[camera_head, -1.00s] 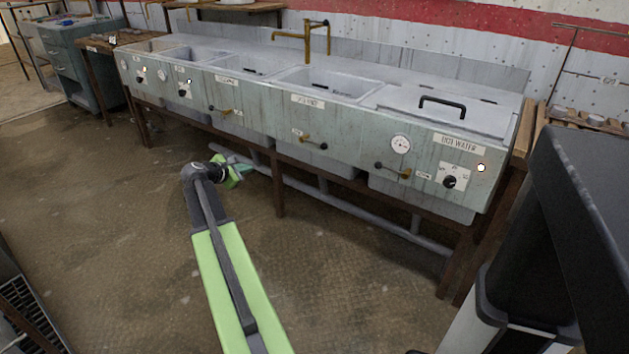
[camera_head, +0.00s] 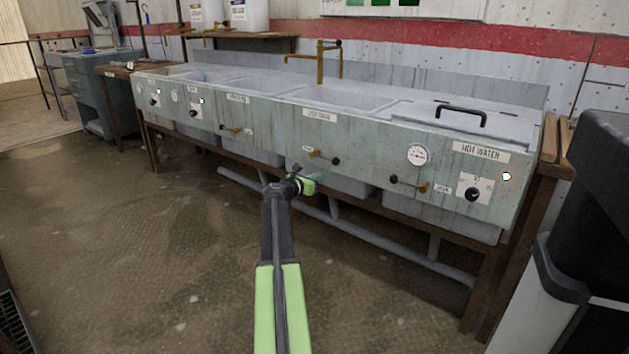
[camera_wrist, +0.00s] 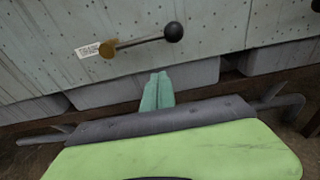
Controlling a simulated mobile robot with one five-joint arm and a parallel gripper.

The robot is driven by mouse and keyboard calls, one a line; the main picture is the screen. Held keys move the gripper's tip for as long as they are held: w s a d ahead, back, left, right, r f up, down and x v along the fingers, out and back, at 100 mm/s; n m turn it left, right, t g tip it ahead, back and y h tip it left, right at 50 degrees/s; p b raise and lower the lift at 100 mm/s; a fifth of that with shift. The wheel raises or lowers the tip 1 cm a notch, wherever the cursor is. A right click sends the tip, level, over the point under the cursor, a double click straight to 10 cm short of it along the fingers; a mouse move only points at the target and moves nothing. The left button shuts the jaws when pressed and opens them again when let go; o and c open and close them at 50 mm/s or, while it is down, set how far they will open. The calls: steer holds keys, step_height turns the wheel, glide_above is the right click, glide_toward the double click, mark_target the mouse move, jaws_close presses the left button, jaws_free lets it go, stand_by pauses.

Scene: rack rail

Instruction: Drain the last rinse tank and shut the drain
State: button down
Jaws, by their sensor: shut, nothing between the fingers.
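The long pale-green rinse bench (camera_head: 365,140) has several sunken tanks. A middle tank (camera_head: 340,97) carries a front label (camera_head: 319,114) too blurred to read surely. Below that label is a drain lever (camera_head: 325,157), about level, with its brass pivot at left and black knob at right. In the wrist view a lever of the same layout (camera_wrist: 140,42) lies above my fingers. My gripper (camera_head: 318,176) is shut and empty, just below and left of the knob, apart from it in the wrist view (camera_wrist: 160,78). Water inside the tank is not discernible.
Other levers sit at left (camera_head: 235,130) and at right (camera_head: 410,184), the right one below the hot water label (camera_head: 481,152). A grey pipe (camera_head: 375,237) runs low under the bench. The floor (camera_head: 150,240) in front is open.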

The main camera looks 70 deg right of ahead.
mark_target(327, 159)
steer(key=x, duration=0.4)
steer(key=shift+d+f, duration=0.1)
steer(key=shift+d, duration=0.1)
step_height(327, 159, up, 4)
steer(key=p, duration=0.3)
steer(key=shift+a+p, duration=0.1)
steer(key=shift+p, duration=0.2)
